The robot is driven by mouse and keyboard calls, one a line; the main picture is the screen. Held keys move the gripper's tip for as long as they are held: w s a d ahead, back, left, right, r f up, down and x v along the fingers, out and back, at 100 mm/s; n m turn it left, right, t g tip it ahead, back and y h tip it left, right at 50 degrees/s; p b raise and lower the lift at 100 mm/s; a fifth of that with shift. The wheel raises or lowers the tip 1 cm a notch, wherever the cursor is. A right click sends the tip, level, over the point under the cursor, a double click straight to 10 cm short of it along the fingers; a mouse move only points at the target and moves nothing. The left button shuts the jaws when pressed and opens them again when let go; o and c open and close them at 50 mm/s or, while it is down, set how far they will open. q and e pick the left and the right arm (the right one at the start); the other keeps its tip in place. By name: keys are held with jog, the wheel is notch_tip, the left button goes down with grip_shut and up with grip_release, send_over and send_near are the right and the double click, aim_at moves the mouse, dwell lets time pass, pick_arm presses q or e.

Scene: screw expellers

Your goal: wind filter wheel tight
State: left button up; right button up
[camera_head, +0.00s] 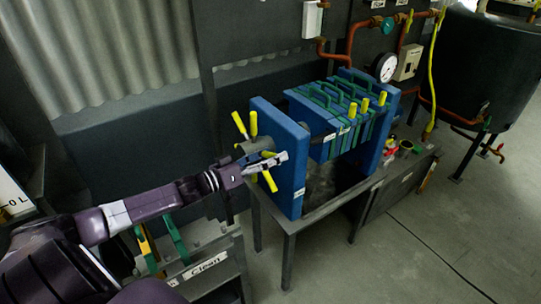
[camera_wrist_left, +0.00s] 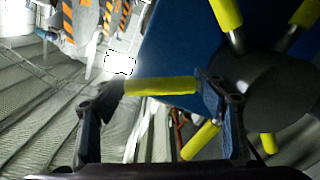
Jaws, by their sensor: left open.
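The filter wheel (camera_head: 253,125) has a grey hub and several spokes with yellow grips. It sits on the blue end plate (camera_head: 291,180) of the filter press. In the left wrist view the wheel's dark hub (camera_wrist_left: 268,85) fills the right side. My left gripper (camera_head: 277,162) is in front of the wheel in the head view and partly covers it. In the left wrist view my left gripper (camera_wrist_left: 160,90) is open, with one yellow grip lying across the gap between its fingers. I cannot tell whether the fingers touch it. My right gripper is not in view.
The press's green-handled plates (camera_head: 335,105) stand behind the end plate on a grey table (camera_head: 310,222). A low bench with a labelled front (camera_head: 206,263) and green and yellow handles is below my arm. A dark tank (camera_head: 485,65) is at the right.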

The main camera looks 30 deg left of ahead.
aim_at(268, 182)
pick_arm(q)
jog(key=shift+c, duration=0.6)
jog(key=c, duration=1.3)
jog(key=shift+f, duration=0.15)
jog(key=shift+s+d+f+m+b, duration=0.1)
jog(key=shift+d+f+m+b, duration=0.2)
jog(key=shift+f+m, duration=0.4)
notch_tip(268, 182, down, 6)
jog(key=m+b, duration=0.3)
jog(key=m, duration=0.3)
jog(key=shift+s+d+b, duration=0.1)
jog(key=shift+d+b, duration=0.05)
jog(key=shift+b, duration=0.15)
jog(key=shift+a+f+m+b, duration=0.25)
jog(key=shift+f+m+b, duration=0.6)
jog(key=shift+m, duration=0.35)
jog(key=shift+w+a+f+m+b, duration=0.15)
jog(key=shift+f+m+b, duration=0.15)
jog(key=shift+m, duration=0.15)
jog(key=shift+w+a+f+m+b, duration=0.15)
jog(key=shift+f+m+b, duration=0.15)
jog(key=shift+m, duration=0.15)
